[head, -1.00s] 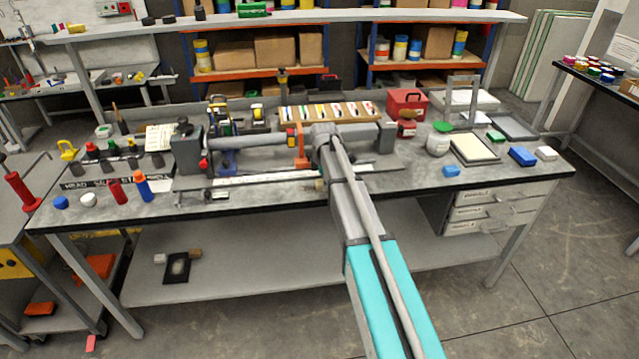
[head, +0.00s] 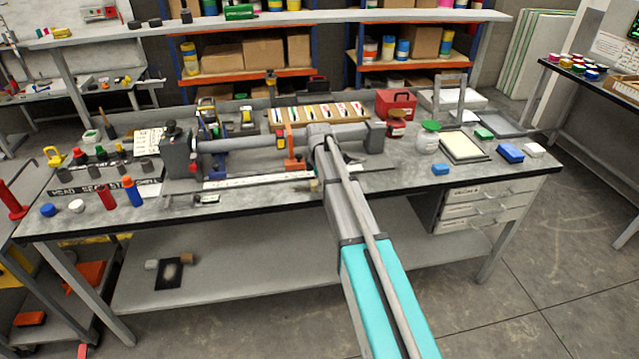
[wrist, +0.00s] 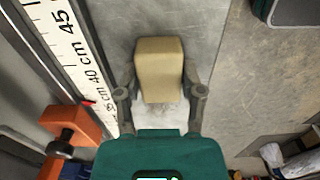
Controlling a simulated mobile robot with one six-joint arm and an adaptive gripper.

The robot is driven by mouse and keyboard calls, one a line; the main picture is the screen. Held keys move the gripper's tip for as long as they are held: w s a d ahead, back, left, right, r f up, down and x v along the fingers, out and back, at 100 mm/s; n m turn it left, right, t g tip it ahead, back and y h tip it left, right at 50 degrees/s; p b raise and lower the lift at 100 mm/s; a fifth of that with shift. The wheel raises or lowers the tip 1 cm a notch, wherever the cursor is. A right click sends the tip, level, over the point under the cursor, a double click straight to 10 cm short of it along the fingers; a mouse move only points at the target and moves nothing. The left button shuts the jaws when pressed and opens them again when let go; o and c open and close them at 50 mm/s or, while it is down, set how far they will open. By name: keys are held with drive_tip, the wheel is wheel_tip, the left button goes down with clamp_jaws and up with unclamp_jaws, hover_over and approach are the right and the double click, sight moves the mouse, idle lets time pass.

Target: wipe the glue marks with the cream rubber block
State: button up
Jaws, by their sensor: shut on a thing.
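The cream rubber block (wrist: 159,72) is between the fingers of my gripper (wrist: 160,92) in the wrist view. My gripper is shut on it, one finger on each side. A pale whitish smear (wrist: 172,116), which looks like a glue mark, shows on the grey bench top (wrist: 205,45) between the fingers, close to the block's near end. The block may hide more of it. I cannot tell whether the block touches the bench. In the head view my arm reaches over the workbench (head: 400,192), and I cannot make out my gripper or the block.
A ruler (wrist: 72,40) and an orange clamp (wrist: 72,128) lie close left of my gripper in the wrist view. A dark case (wrist: 295,12) is at upper right. In the head view, bottles, jars and a red box (head: 396,103) crowd the bench.

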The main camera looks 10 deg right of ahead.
sight(285, 193)
drive_tip(key=shift+s+a, duration=0.1)
drive_tip(key=shift+a, duration=0.05)
drive_tip(key=shift+a, duration=1.8)
drive_tip(key=shift+a, duration=0.15)
drive_tip(key=shift+a, duration=1.75)
drive_tip(key=shift+a, duration=0.15)
drive_tip(key=shift+w+a, duration=0.15)
drive_tip(key=shift+a, duration=0.75)
drive_tip(key=shift+w+a, duration=0.1)
drive_tip(key=shift+a, duration=0.75)
drive_tip(key=shift+d+r+p, duration=0.1)
drive_tip(key=shift+r+p, duration=2.9)
drive_tip(key=shift+p, duration=0.1)
drive_tip(key=shift+r, duration=0.1)
